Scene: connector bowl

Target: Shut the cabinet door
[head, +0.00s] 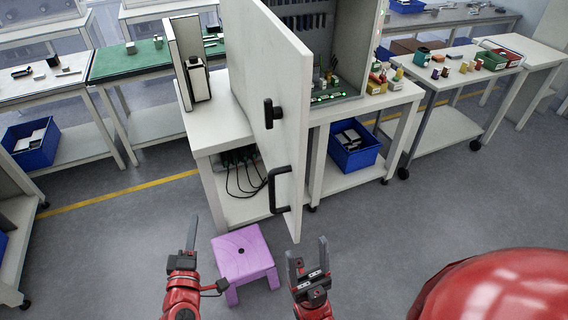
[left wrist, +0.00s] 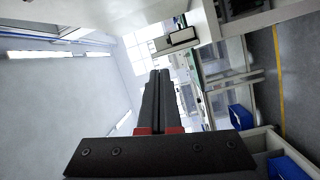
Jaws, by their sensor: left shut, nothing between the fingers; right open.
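The cabinet door (head: 262,80) is a tall pale panel, swung open towards me in the head view. It has a black latch knob (head: 270,113) and a black pull handle (head: 280,190) low on its face. The open cabinet (head: 345,40) stands behind it on a white bench, with a lit green board inside. My left gripper (head: 191,234) is shut and empty, left of the door and apart from it. Its closed fingers point forward in the left wrist view (left wrist: 160,98). My right gripper (head: 308,254) is open and empty, in front of the door's lower edge, near the handle.
A purple stool (head: 243,254) stands on the floor between my grippers. A white bench (head: 222,139) holds the cabinet, with a blue bin (head: 354,155) on its lower shelf. Cables hang under the bench. A wheeled table (head: 455,79) with small parts stands at right.

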